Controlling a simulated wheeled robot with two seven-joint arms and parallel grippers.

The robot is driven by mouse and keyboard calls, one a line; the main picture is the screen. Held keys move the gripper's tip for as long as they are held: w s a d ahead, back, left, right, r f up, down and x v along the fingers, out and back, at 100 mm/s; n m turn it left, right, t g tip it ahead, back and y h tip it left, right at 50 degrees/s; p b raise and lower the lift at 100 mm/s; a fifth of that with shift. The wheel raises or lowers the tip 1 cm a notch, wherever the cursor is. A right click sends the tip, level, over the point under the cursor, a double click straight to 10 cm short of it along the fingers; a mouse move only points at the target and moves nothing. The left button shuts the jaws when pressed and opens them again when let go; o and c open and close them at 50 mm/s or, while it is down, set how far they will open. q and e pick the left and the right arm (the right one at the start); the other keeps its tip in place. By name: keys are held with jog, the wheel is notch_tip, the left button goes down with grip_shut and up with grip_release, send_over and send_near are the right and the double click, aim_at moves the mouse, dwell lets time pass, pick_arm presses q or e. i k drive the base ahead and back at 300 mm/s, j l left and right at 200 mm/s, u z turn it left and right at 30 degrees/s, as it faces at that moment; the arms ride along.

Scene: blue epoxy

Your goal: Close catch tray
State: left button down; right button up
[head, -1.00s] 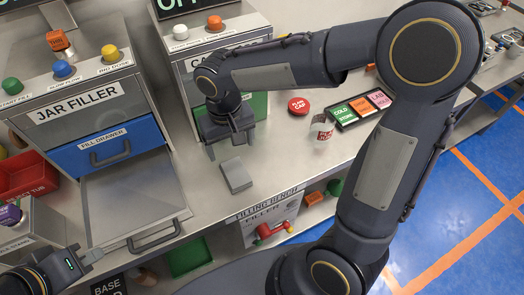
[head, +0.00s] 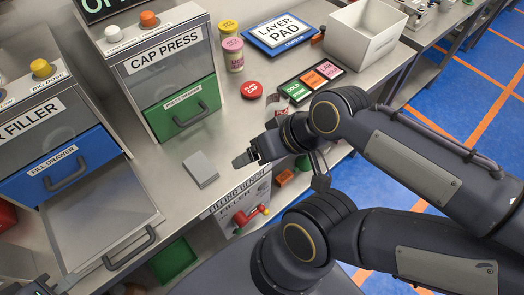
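The catch tray appears to be the shallow grey tray (head: 92,222) pulled out from the jar filler, below the blue fill drawer (head: 58,165). It stands open and looks empty, with a dark bar handle (head: 130,248) at its front edge. My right gripper (head: 243,159) is over the bench's front edge, right of the tray and apart from it. It is seen nearly side-on, and its finger gap does not show. My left gripper (head: 38,284) only just shows at the bottom left corner, near the tray's front left; most of it is cut off.
A flat grey block (head: 201,168) lies on the bench right of the tray. The cap press (head: 165,60) with a green drawer (head: 182,110) stands behind it. A red cap (head: 251,90), coloured jars (head: 233,55) and a white bin (head: 365,32) are farther right.

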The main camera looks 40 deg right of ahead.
aim_at(86, 224)
jog(key=k+l+u, duration=0.1)
jog(key=k+l, duration=0.3)
jog(key=l, duration=0.2)
jog(key=k+l+u, duration=0.1)
jog(key=k+l, duration=0.3)
jog(key=l, duration=0.15)
